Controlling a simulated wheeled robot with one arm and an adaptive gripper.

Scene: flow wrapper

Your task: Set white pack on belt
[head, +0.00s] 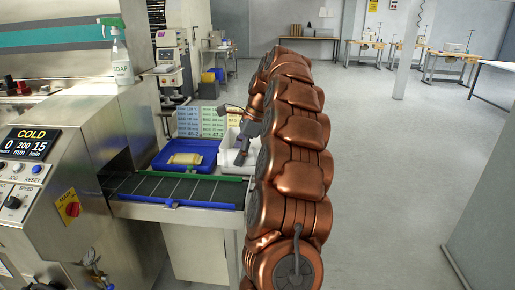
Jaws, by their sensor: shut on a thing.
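The belt (178,188) is dark with light cross bars, between a green rail and a blue rail, and comes out of the steel machine's opening. My gripper (240,157) is behind the belt's right end, at the white bin (227,166), partly hidden by my copper-coloured arm. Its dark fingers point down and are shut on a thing. That thing is white against the white bin, so I cannot make out the white pack's outline or whether it touches the bin. The visible part of the belt carries no pack.
A blue tray (207,146) with a yellowish pack (184,159) stands behind the belt, left of the white bin. Label cards (201,122) stand behind it. The floor at right is clear.

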